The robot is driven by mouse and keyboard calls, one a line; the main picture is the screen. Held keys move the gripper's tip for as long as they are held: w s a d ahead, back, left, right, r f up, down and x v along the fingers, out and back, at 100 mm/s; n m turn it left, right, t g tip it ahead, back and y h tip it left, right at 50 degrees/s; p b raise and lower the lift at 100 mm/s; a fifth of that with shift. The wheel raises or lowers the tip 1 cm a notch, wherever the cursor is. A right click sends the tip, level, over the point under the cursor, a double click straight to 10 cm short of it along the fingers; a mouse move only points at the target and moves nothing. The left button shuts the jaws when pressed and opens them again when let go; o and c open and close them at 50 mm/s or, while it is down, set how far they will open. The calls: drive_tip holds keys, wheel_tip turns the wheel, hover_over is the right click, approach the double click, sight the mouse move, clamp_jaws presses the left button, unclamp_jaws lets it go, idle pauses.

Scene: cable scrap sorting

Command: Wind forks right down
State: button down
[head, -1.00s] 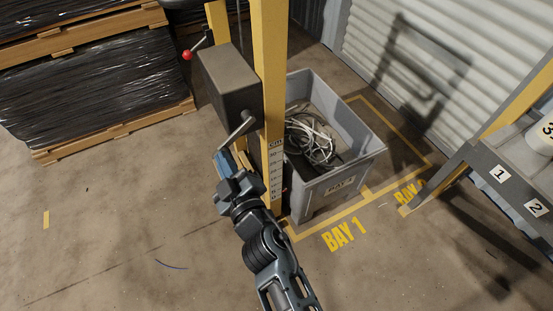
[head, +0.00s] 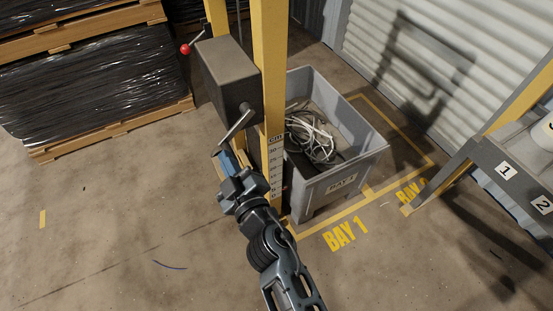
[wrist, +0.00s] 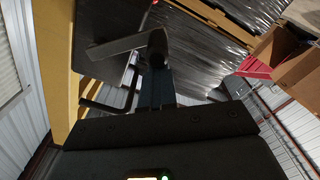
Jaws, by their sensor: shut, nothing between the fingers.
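The hand stacker has a yellow mast (head: 268,70) with a dark winch box (head: 228,72) on it. A grey crank (head: 236,124) comes out of the box's side and slants down to the left. My gripper (head: 226,162) is just below the crank's lower end, its blue fingers shut and empty. In the wrist view the crank arm (wrist: 116,46) crosses close ahead of the fingers; I cannot tell whether they touch. A centimetre scale (head: 275,170) runs down the mast to 0. The forks are hidden.
A grey bin (head: 347,178) of cable scrap stands behind the mast in marked Bay 1. A red-knobbed lever (head: 185,49) sticks out left of the winch box. Wrapped pallets (head: 95,95) stand at left. A numbered grey stand (head: 490,165) is at right. The floor at left is clear.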

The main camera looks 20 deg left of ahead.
drive_tip(key=w+d+f, duration=0.5)
drive_tip(key=w+d, duration=0.3)
drive_tip(key=w, duration=0.1)
drive_tip(key=w+d+r+p, duration=0.1)
drive_tip(key=w+r+p, duration=0.1)
drive_tip(key=r+p, duration=0.6)
drive_tip(key=w+d+r+p, duration=0.2)
drive_tip(key=r+p, duration=0.6)
drive_tip(key=f+v, duration=0.1)
drive_tip(key=v, duration=0.7)
drive_tip(key=shift+s+f, duration=0.2)
drive_tip(key=shift+f, duration=0.2)
idle(0.5)
idle(0.5)
